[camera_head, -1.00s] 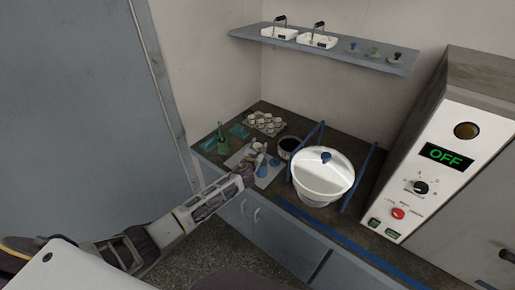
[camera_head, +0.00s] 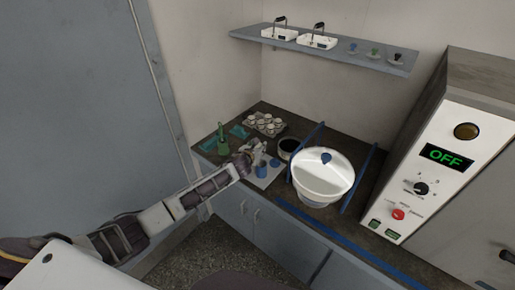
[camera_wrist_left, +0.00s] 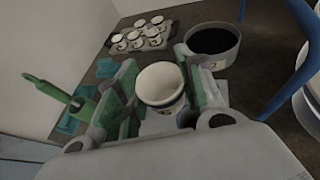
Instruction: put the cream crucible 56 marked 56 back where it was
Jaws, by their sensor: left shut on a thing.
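My left gripper (camera_head: 254,149) is over the left part of the bench. In the left wrist view my left gripper (camera_wrist_left: 158,92) is shut on a cream crucible (camera_wrist_left: 161,82), one finger on each side. The crucible is upright and its open mouth faces the camera. A dark mark shows low on its side, too small to read. A tray (camera_head: 281,128) with several cream crucibles stands behind the gripper, against the wall. The tray also shows at the top of the left wrist view (camera_wrist_left: 158,45), apart from the held crucible. My right gripper is not in view.
A dark-filled round pot (camera_head: 288,147) stands right of the gripper. A green tool (camera_head: 222,141) stands left of it, and a blue item (camera_head: 274,163) is close by on a pale mat. A large white lidded bowl (camera_head: 322,180) between blue bars is further right.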

